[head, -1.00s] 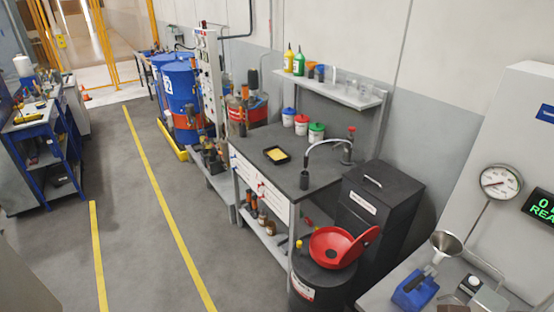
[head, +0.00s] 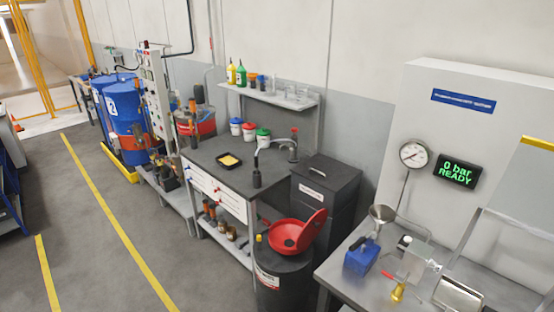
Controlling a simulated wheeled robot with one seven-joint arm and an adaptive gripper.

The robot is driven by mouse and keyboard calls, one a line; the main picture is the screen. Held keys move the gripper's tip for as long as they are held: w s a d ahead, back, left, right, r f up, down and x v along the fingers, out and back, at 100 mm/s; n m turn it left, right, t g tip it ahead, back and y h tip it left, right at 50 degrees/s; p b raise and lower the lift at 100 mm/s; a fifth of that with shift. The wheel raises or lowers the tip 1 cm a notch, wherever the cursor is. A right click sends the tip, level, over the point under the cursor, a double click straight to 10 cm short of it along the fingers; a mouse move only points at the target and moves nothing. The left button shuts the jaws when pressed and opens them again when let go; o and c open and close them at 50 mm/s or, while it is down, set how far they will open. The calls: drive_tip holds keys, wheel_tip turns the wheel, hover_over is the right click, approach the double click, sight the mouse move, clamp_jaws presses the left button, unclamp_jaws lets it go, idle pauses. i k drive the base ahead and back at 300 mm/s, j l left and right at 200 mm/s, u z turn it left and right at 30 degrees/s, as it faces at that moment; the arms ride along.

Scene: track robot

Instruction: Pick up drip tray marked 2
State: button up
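A small black tray with a yellow inside (head: 229,161) lies on the dark top of the workbench (head: 208,150), left of the black tap. No number is readable on it. A blue drum (head: 124,107) with a white label that seems to read 2 stands at the far left, above a yellow-edged base (head: 122,169). I cannot make out any tray that clearly bears a 2. My gripper is not in view.
A red funnel (head: 287,236) tops a black drum at the bench's right end, beside a black cabinet (head: 325,192). At the right, a metal table (head: 341,270) holds a blue block and a small funnel. The grey floor left of the bench is clear, with yellow lines.

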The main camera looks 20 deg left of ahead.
sight(230, 161)
drive_tip(key=i+j+z, duration=0.2)
drive_tip(key=j+z, duration=0.25)
drive_tip(key=j, duration=0.15)
drive_tip(key=i+j+z, duration=0.2)
drive_tip(key=j, duration=0.15)
drive_tip(key=j+z, duration=0.2)
drive_tip(key=j, duration=0.15)
drive_tip(key=i+j, duration=0.1)
drive_tip(key=j, duration=0.5)
drive_tip(key=i+j, duration=0.15)
drive_tip(key=j, duration=0.45)
drive_tip(key=i+j, duration=0.1)
drive_tip(key=j, duration=0.5)
drive_tip(key=i+j, duration=0.1)
drive_tip(key=j, duration=0.5)
drive_tip(key=i+j, duration=0.15)
drive_tip(key=j, duration=0.45)
drive_tip(key=i+j, duration=0.1)
drive_tip(key=j, duration=0.55)
drive_tip(key=i+j, duration=0.1)
drive_tip(key=j, duration=0.5)
drive_tip(key=i+j, duration=0.15)
drive_tip(key=j, duration=0.45)
